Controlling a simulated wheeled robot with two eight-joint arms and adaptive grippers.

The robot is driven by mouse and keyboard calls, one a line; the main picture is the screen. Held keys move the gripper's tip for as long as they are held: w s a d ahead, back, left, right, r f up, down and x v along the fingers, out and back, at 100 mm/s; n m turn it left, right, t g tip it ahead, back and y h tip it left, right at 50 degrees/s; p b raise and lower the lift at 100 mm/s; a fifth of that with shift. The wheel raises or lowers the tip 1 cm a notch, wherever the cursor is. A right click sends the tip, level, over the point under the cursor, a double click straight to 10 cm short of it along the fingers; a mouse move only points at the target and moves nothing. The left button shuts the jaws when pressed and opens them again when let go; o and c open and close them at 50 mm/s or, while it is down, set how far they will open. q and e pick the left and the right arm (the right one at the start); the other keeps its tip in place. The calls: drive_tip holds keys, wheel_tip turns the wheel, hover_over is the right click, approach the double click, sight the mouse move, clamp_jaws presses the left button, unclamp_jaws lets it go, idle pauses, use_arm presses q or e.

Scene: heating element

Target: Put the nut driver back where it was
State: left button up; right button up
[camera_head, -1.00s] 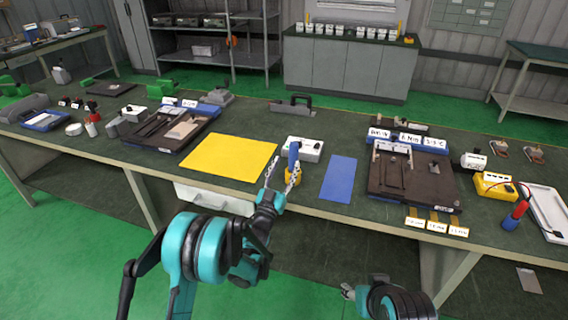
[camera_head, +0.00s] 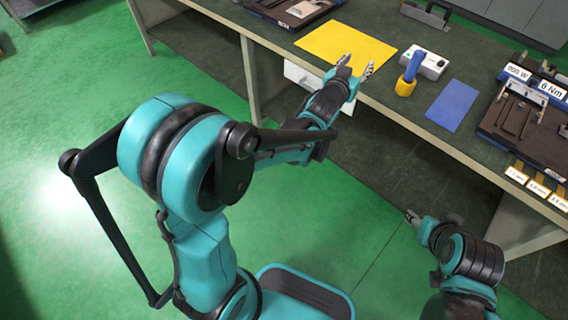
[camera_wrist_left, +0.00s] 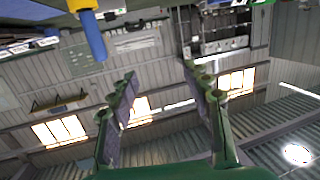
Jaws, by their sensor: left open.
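A tool with a blue handle (camera_head: 413,65), which looks like the nut driver, stands upright in a yellow base (camera_head: 404,87) near the table's front edge. My left gripper (camera_head: 356,64) is open and empty, over the front edge of the yellow mat, left of the tool and apart from it. In the left wrist view the open fingers (camera_wrist_left: 160,72) have nothing between them; the blue handle (camera_wrist_left: 92,38) shows upper left. The tool's lower end is hidden in the base. My right gripper (camera_head: 411,217) is low in front of the table, too small to read.
A white box (camera_head: 423,62) stands just behind the tool. A yellow mat (camera_head: 335,42) lies left and a blue mat (camera_head: 452,105) right. A dark tray (camera_head: 545,135) with tools and labels is at the right. A white drawer (camera_head: 305,77) hangs under the table edge.

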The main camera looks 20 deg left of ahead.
use_arm(q)
drive_tip(key=s+a+f+g, duration=0.2)
drive_tip(key=s+f+g, duration=0.1)
drive_tip(key=s, duration=0.8)
drive_tip(key=s+a+f+g+y, duration=0.1)
drive_tip(key=s+a+f+g, duration=0.1)
drive_tip(key=s, duration=0.9)
drive_tip(key=s+a+f+g, duration=0.3)
drive_tip(key=s+f+g, duration=0.1)
drive_tip(key=s, duration=0.7)
drive_tip(key=shift+s+f+n+g, duration=0.3)
drive_tip(key=shift+s+f+n, duration=0.05)
drive_tip(key=shift+f+n, duration=0.1)
drive_tip(key=shift+a, duration=0.1)
